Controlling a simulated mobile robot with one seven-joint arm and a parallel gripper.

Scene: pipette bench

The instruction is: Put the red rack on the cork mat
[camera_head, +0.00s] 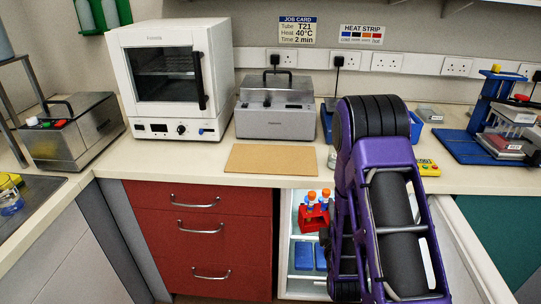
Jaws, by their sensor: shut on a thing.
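The red rack (313,218) shows at the left edge of my purple arm, over the open drawer below the bench. It holds orange-capped tubes and looks upright. Its right side is partly hidden by my arm, and I cannot tell whether it rests on anything. The cork mat (271,159) lies flat and bare on the bench top, up and to the left of the rack. My gripper is hidden behind my own arm, so its fingers and their contact with the rack cannot be seen.
The open drawer (286,240) has blue items (304,256) inside. Behind the mat stand a white oven (170,80) and a grey lidded heating unit (275,106). A blue stand (485,120) is at the right. The bench edge lies between drawer and mat.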

